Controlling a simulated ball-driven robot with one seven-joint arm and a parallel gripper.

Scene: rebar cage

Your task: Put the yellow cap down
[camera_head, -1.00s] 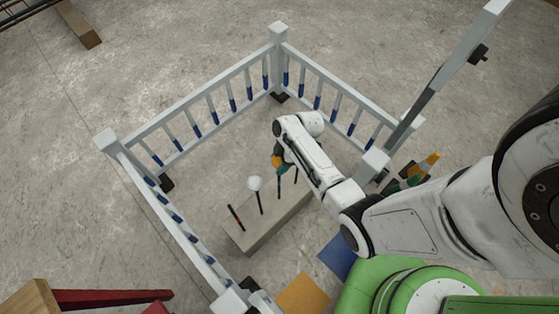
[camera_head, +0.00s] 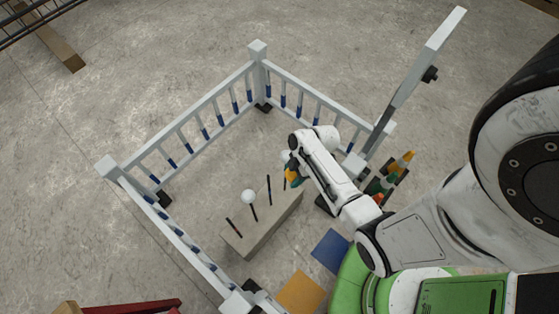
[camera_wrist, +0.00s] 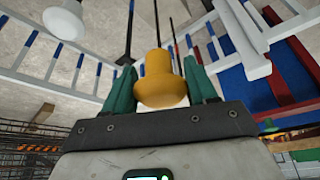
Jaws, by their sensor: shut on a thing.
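The yellow cap (camera_wrist: 160,80) is held between the two green fingers of my gripper (camera_wrist: 162,88), its wide rim toward the palm. In the head view the cap (camera_head: 290,175) is a small yellow-orange patch at my gripper (camera_head: 293,178), partly hidden by the arm. The gripper is by the right end of a concrete block (camera_head: 252,234) with several upright dark rods. A white cap (camera_head: 249,197) sits on one rod; it also shows in the wrist view (camera_wrist: 64,20). Whether the yellow cap touches a rod I cannot tell.
A white railing (camera_head: 190,105) with blue-ended balusters encloses the block. A raised white gate arm (camera_head: 420,70) and several cones (camera_head: 395,175) are at the right. A blue mat (camera_head: 331,250) and a yellow mat (camera_head: 300,291) lie in front. Bare floor lies behind the block.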

